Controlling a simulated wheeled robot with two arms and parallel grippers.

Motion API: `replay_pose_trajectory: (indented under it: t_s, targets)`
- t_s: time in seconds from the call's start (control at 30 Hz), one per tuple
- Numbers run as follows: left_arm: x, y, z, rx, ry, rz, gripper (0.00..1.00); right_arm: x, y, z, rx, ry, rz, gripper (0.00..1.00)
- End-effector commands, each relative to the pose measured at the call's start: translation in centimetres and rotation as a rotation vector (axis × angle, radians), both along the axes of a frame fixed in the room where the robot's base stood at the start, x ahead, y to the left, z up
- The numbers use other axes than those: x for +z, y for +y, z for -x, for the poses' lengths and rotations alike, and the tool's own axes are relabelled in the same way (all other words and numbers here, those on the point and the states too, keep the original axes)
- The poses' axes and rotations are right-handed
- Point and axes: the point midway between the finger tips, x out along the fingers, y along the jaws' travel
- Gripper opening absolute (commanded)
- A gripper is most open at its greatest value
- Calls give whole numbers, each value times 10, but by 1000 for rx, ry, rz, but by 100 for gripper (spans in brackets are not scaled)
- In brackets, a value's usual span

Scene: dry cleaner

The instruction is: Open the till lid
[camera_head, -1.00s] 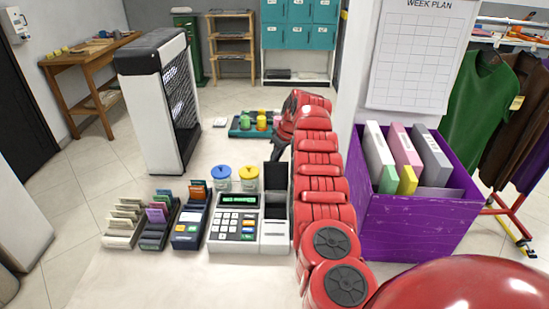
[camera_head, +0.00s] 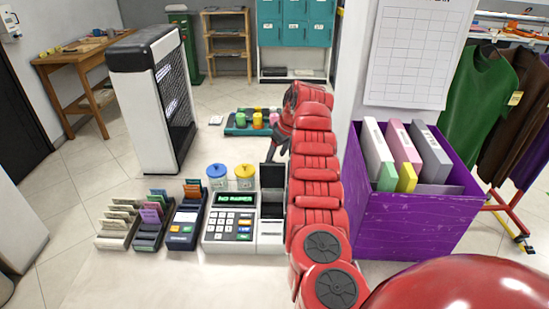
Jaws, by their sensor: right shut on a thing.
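The till (camera_head: 230,228) is a white and grey register with a keypad and a lit green display, standing on the pale counter. At its right side, the dark till lid (camera_head: 272,176) stands raised, close to upright, at the back of a narrow compartment (camera_head: 271,235). My right arm reaches away past the till's right side. Its dark gripper (camera_head: 276,150) is at the top edge of the lid, shut on it; the arm partly hides the fingers and the exact contact. My left gripper is not in view.
A purple box of binders (camera_head: 405,222) is right of my arm. The counter's front left is bare.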

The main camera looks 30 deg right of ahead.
Motion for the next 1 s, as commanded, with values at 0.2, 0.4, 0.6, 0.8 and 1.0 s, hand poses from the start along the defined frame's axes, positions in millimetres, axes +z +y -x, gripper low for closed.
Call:
replay_pose_trajectory:
  t_s: [0.2,0.4,0.6,0.8,1.0]
  targets:
    - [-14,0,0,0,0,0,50,66,-10,20,-12,-31,11,54]
    - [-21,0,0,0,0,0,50,111,-10,37,-8,-33,9,54]
    - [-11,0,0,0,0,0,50,141,-11,47,-7,-35,10,54]
    - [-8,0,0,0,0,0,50,148,-12,52,-8,-34,9,54]
    - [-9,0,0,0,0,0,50,148,-12,52,-7,-34,9,54]
